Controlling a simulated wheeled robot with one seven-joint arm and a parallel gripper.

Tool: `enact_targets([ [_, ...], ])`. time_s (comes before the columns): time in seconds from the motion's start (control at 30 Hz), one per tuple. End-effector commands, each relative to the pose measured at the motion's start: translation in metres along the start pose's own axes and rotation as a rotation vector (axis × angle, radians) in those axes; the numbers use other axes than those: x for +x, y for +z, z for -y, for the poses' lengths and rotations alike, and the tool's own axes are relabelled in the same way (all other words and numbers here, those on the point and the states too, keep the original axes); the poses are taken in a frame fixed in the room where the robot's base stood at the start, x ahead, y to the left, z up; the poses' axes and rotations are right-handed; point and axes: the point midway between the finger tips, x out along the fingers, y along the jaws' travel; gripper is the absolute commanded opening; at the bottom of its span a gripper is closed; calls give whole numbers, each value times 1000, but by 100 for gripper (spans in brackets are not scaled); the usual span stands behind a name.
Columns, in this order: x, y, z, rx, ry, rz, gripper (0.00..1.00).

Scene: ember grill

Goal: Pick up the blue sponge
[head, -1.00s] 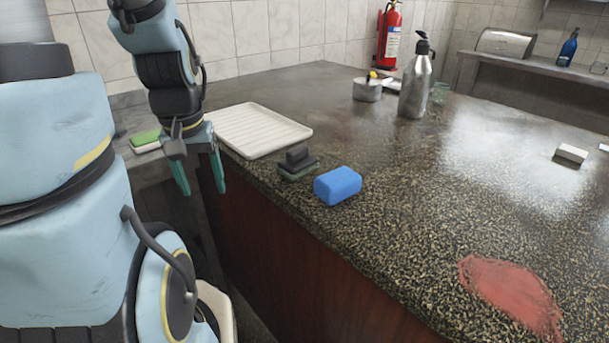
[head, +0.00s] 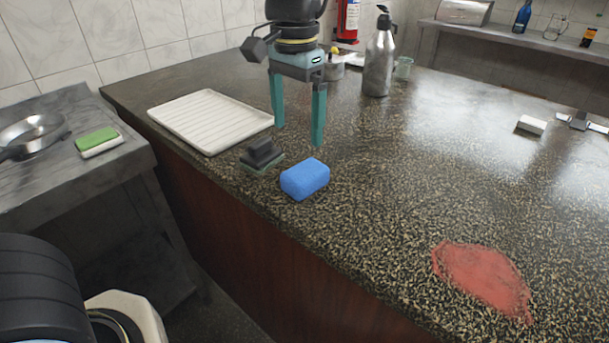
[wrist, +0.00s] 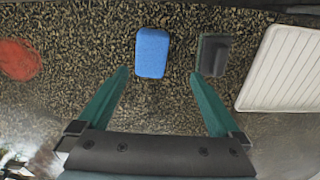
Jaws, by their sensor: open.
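The blue sponge (head: 305,179) lies on the speckled dark counter (head: 370,230) near its front edge. In the wrist view the blue sponge (wrist: 152,52) lies ahead of the fingertips, between their lines and a little nearer the left one. My gripper (head: 298,136) is open and empty, its two teal fingers pointing down above the counter, behind the sponge in the head view. The gripper also shows in the wrist view (wrist: 158,74). Nothing touches the sponge.
A dark scrubber block (head: 262,155) sits left of the sponge, also in the wrist view (wrist: 214,54). A white ribbed tray (head: 210,120) lies farther left. A metal bottle (head: 379,60) stands behind. A red patch (head: 483,279) marks the front right.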

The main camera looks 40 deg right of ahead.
Motion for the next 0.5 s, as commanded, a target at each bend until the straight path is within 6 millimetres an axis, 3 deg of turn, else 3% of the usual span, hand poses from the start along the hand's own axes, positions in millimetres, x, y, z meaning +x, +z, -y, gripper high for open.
enact_targets([
  [0.17, 3, -8, -16, 53, 1, 8, 100],
  [0.5, 48, -7, -16, 53, 0, 7, 100],
])
